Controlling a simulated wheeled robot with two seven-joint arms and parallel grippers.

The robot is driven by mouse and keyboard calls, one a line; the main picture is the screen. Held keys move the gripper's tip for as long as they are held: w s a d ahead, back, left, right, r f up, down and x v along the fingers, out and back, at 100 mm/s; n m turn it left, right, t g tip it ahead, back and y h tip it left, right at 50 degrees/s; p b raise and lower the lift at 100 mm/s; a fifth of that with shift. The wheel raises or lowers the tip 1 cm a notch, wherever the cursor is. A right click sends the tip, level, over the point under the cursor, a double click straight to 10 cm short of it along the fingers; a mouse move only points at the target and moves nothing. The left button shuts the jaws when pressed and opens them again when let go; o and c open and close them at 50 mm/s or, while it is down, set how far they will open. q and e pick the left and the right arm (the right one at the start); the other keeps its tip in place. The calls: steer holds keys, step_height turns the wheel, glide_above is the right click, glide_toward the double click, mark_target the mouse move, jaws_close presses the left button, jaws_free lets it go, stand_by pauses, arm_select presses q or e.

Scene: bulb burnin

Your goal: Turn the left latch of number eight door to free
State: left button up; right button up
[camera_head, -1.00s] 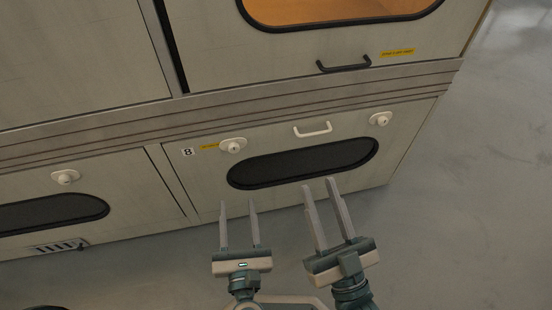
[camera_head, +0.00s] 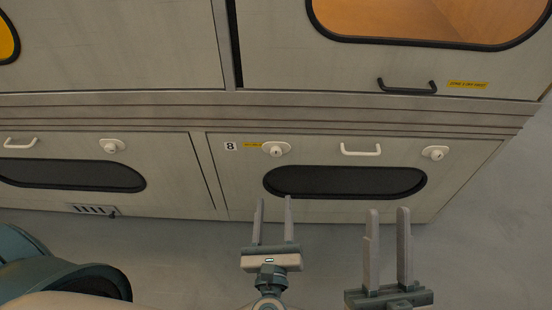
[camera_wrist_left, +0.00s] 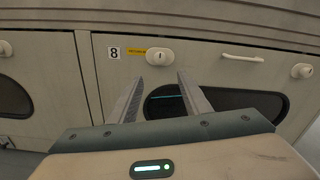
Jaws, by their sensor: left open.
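The number eight door (camera_head: 240,185) is a pale panel with an "8" label (camera_head: 231,146), a dark oval window (camera_head: 345,182) and a white handle (camera_head: 361,150). Its left latch (camera_head: 276,149) is a white knob on an oval plate beside a yellow label; it also shows in the left wrist view (camera_wrist_left: 159,56), beyond and between my fingers. The right latch (camera_head: 435,153) is at the door's other end. My left gripper (camera_head: 273,205) is open and empty, below the left latch and apart from it. My right gripper (camera_head: 388,215) is open and empty, below the window's right part.
Another door with a white latch (camera_head: 111,146) and vent (camera_head: 93,210) is to the left. Above, past a ridged metal ledge (camera_head: 330,112), is a door with a black handle (camera_head: 407,86) and a lit orange window. Grey floor (camera_head: 490,240) is clear at right.

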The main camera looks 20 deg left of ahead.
mark_target(276, 154)
arm_select(q)
steer(key=x, duration=1.4)
steer(key=shift+s, duration=0.1)
steer(key=shift+w+a, duration=0.15)
steer(key=shift+w, duration=0.45)
arm_select(e)
steer(key=shift+s+a+f+g, duration=0.15)
steer(key=shift+a+f+g, duration=0.25)
steer(key=shift+f, duration=0.2)
steer(key=shift+r, duration=0.1)
arm_select(q)
jaws_close()
